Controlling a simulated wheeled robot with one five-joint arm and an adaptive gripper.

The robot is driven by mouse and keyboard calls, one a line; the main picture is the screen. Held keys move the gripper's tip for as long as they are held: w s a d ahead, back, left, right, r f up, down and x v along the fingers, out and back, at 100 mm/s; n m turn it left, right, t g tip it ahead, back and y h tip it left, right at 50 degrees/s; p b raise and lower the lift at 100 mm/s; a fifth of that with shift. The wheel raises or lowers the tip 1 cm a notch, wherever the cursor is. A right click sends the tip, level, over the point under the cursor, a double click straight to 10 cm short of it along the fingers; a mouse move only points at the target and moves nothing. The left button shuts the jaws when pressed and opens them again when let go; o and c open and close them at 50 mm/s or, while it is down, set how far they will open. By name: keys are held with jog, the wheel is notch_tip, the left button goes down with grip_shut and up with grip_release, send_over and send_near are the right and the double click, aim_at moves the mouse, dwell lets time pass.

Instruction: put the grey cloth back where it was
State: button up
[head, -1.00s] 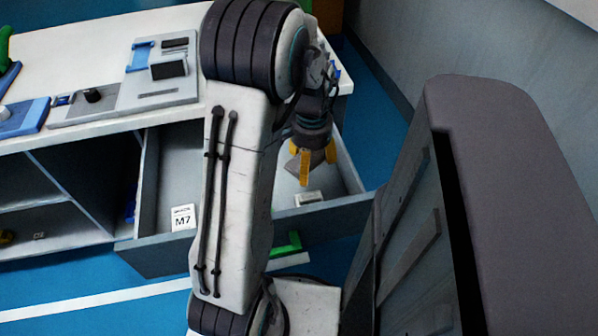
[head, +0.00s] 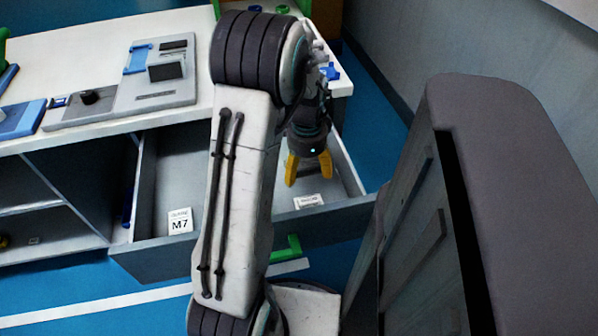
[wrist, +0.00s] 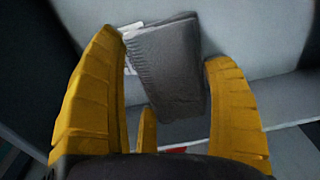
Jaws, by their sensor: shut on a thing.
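The grey cloth (wrist: 172,75) is a folded, ribbed dark grey piece between the yellow fingers of my gripper (wrist: 168,58) in the wrist view. My gripper (head: 308,168) is shut on it and points down inside the open drawer (head: 240,242), at its right part. In the head view the cloth is hidden or too small to make out behind the fingers. In the wrist view a pale drawer surface lies behind the cloth. I cannot tell whether the cloth touches the drawer floor.
A white M7 label (head: 180,221) stands at the drawer's left front, and another small label (head: 308,201) is near my gripper. A green handle (head: 288,248) is on the drawer front. A grey cabinet-like body (head: 510,190) stands close on the right. The white counter (head: 80,52) carries devices.

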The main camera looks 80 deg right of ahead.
jog(key=w+d+f, duration=0.1)
jog(key=d, duration=0.1)
jog(key=d+f, duration=0.1)
jog(key=d, duration=0.1)
jog(key=w+d+f, duration=0.1)
jog(key=d+f, duration=0.1)
jog(key=shift+w+d+b, duration=0.1)
jog(key=shift+w+b, duration=0.2)
jog(key=shift+b, duration=0.05)
jog(key=shift+f+b, duration=0.5)
jog(key=shift+f, duration=1.5)
jog(key=shift+f, duration=0.1)
jog(key=o, duration=1.1)
jog(key=shift+c, duration=0.2)
notch_tip(320, 180, up, 12)
jog(key=p, duration=0.3)
